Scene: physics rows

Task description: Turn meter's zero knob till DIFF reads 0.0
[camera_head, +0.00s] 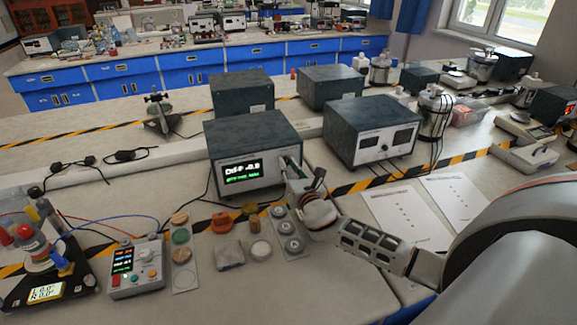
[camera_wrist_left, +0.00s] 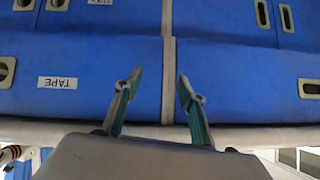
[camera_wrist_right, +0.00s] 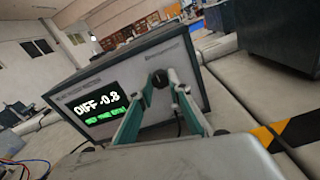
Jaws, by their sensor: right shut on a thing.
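The meter (camera_head: 253,150) is a dark-topped box with a pale front, standing on the bench in the middle of the head view. Its green-white display (camera_head: 242,170) reads DIFF with 0.8; in the right wrist view the display (camera_wrist_right: 102,110) shows a minus sign, -0.8. The dark round zero knob (camera_wrist_right: 159,79) is on the front, right of the display. My right gripper (camera_wrist_right: 160,84) is shut on the knob, one finger on each side. In the head view the gripper and wrist hide the knob. My left gripper (camera_wrist_left: 160,84) is open and empty, facing blue drawers.
A second dark box (camera_head: 371,132) stands right of the meter. Printed sheets (camera_head: 405,213) lie at right. Cables run across the left bench.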

